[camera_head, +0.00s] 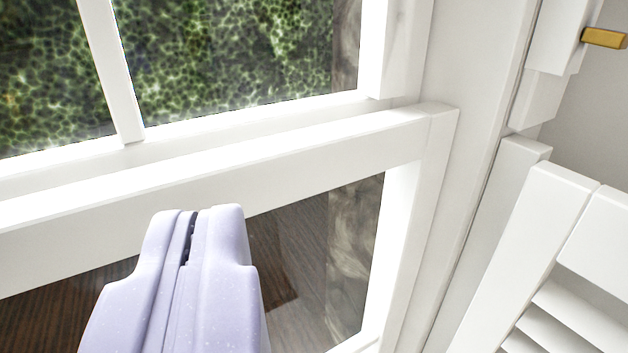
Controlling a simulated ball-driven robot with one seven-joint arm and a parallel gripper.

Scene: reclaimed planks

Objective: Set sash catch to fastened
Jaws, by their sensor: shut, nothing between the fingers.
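My gripper (200,212) is at the lower left, its two lilac fingers shut together with only a thin dark slit between them and nothing held. Its tips overlap the lower sash's white top rail (300,165) in the picture; I cannot tell whether they touch it. The upper sash (250,112), with its glazing bar, stands behind and above this rail. I see no sash catch on the visible part of the rails. It may be out of frame to the left or hidden.
The white window frame post (470,80) stands to the right. A white louvred shutter (540,240) is at the lower right. A small brass-coloured piece (604,38) juts out at the upper right. Green foliage shows through the upper panes. The space above the rail looks clear.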

